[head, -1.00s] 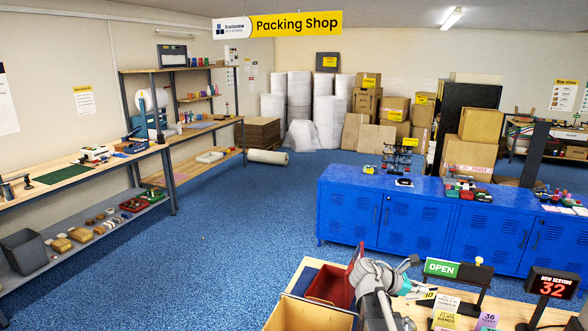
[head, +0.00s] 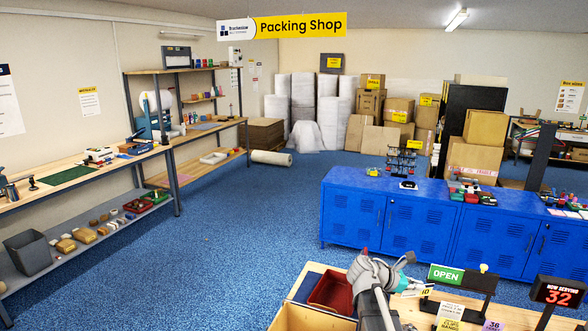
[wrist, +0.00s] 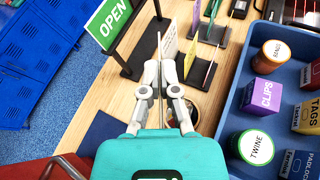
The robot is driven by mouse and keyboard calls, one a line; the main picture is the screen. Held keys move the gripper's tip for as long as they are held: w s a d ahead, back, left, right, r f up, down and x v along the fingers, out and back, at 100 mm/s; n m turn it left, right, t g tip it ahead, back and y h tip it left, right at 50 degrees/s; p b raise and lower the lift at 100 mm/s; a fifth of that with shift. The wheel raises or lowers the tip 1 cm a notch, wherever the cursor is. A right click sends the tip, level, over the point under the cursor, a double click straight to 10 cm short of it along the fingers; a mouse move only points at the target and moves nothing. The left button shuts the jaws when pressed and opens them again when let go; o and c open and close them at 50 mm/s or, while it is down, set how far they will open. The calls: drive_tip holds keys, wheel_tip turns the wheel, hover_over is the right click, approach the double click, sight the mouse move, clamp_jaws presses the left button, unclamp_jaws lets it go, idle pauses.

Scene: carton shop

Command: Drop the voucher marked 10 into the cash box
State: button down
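My gripper (head: 410,284) is shut on the voucher marked 10 (head: 425,292), a small white and yellow card held above the counter. In the wrist view the voucher (wrist: 160,62) is a thin edge between the fingertips of my gripper (wrist: 160,90). An open red box (head: 328,292), which looks like the cash box, stands on the counter left of my gripper. My arm partly hides it. Part of its red surface shows at the lower left of the wrist view (wrist: 40,170). The voucher is apart from it, to its right.
A green OPEN sign (head: 446,274) stands close beyond my gripper. Card stands (wrist: 208,68) and a blue tray (wrist: 232,98) of labelled tins and boxes are to the right. A red 32 display (head: 558,293) is at the right. A brown carton (head: 295,318) is in front of the red box.

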drive_tip(key=w+a+r+n+t+p, duration=0.2)
drive_tip(key=w+a+r+p, duration=0.35)
drive_tip(key=a, duration=0.25)
drive_tip(key=w+a+r+n+t+p, duration=0.1)
drive_tip(key=w+a+r+t+p, duration=0.1)
drive_tip(key=w+a+r+p, duration=0.45)
drive_tip(key=w+a+f+b, duration=0.1)
drive_tip(key=a+f+b, duration=0.1)
drive_tip(key=f+b, duration=0.4)
drive_tip(key=w+a+f+y+b, duration=0.1)
drive_tip(key=a+f+b, duration=0.1)
drive_tip(key=f+b, duration=0.5)
drive_tip(key=shift+a+n+b, duration=0.3)
drive_tip(key=shift+a+b, duration=0.1)
drive_tip(key=shift+f, duration=0.1)
drive_tip(key=shift+f+b, duration=2.9)
drive_tip(key=shift+b, duration=0.1)
drive_tip(key=c, duration=0.7)
unclamp_jaws()
